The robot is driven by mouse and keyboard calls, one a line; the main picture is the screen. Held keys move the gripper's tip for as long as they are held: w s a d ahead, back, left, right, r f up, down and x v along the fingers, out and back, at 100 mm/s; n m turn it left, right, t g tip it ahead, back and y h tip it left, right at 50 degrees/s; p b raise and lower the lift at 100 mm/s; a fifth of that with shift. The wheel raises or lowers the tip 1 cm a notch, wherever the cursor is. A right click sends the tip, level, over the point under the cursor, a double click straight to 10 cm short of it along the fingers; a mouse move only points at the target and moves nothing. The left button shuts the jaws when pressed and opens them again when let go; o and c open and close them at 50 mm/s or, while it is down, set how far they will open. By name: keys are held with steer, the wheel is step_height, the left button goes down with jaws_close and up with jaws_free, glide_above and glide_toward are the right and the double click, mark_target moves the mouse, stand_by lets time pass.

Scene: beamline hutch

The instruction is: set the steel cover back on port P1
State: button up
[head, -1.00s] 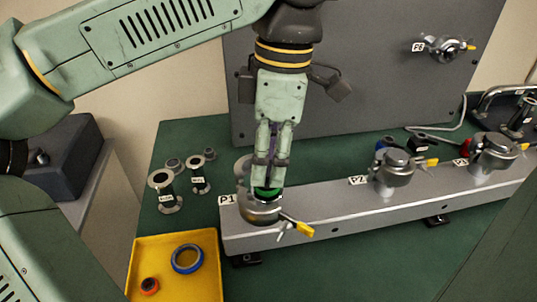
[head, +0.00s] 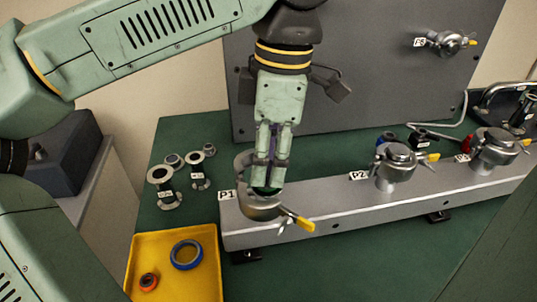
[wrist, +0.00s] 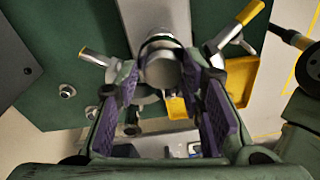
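Port P1 (head: 258,212) is at the left end of the grey rail, with its label (head: 227,196) beside it. Its hinged clamp is swung open, one half standing up at the back left and the yellow-ended handle (head: 304,224) out to the front right. My gripper (head: 267,186) points down right over the port. In the wrist view its purple pads lie along both sides of a round steel piece, the cover (wrist: 160,69), and appear shut on it. In the head view the fingertips and clamp mostly hide the cover. I cannot tell whether it touches the port.
Ports P2 (head: 396,165) and another (head: 492,150) stand further right on the rail. A yellow tray (head: 205,285) with a blue ring and an orange ring is at front left. Several steel flanged pieces (head: 163,188) stand left of P1. A grey panel (head: 360,70) rises behind.

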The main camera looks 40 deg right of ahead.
steer(key=o, duration=0.4)
